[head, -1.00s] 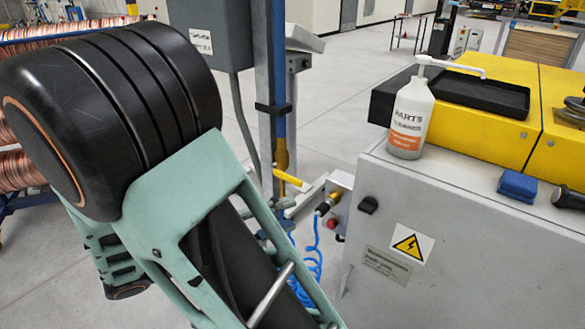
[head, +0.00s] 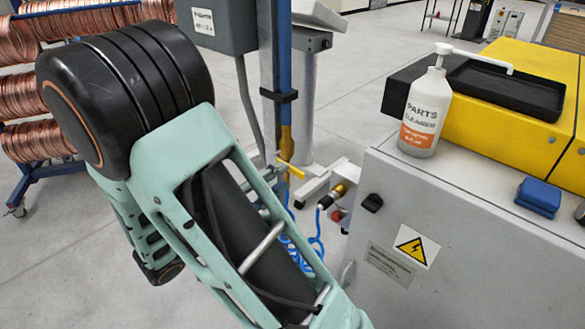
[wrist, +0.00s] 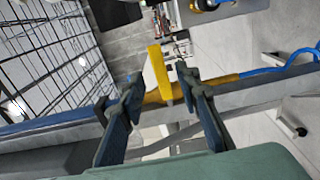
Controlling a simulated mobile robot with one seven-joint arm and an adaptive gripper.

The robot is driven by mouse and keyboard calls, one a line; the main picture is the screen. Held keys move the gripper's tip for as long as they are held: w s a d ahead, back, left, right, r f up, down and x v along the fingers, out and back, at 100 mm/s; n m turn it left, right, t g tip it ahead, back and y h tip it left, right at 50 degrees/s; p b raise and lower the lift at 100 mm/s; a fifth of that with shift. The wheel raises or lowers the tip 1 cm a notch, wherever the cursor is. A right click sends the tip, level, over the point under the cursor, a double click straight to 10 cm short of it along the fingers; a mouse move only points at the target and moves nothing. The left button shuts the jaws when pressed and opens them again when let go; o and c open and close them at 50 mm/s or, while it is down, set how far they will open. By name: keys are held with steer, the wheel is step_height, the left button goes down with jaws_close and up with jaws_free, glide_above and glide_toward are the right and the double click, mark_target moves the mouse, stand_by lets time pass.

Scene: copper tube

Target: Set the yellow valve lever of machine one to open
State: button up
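The yellow valve lever (head: 290,168) shows in the head view on the blue and brass upright pipe (head: 285,110), just past my arm. It sticks out from the pipe to the right and slants slightly down. In the wrist view the lever (wrist: 159,72) stands out from the brass-coloured pipe section (wrist: 222,79), which lies across the picture. My gripper (wrist: 161,84) is open, its two dark fingers apart on either side of the lever in the picture. I cannot tell whether either finger touches it.
A grey cabinet (head: 440,240) with a warning sign stands to the right, carrying a parts cleaner bottle (head: 422,112) and a blue block (head: 538,197). A blue coiled hose (head: 300,240) hangs below the lever. Copper coils (head: 30,95) stand at left.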

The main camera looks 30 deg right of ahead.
mark_target(291, 171)
steer(key=x, duration=0.5)
jaws_close()
stand_by(0.3)
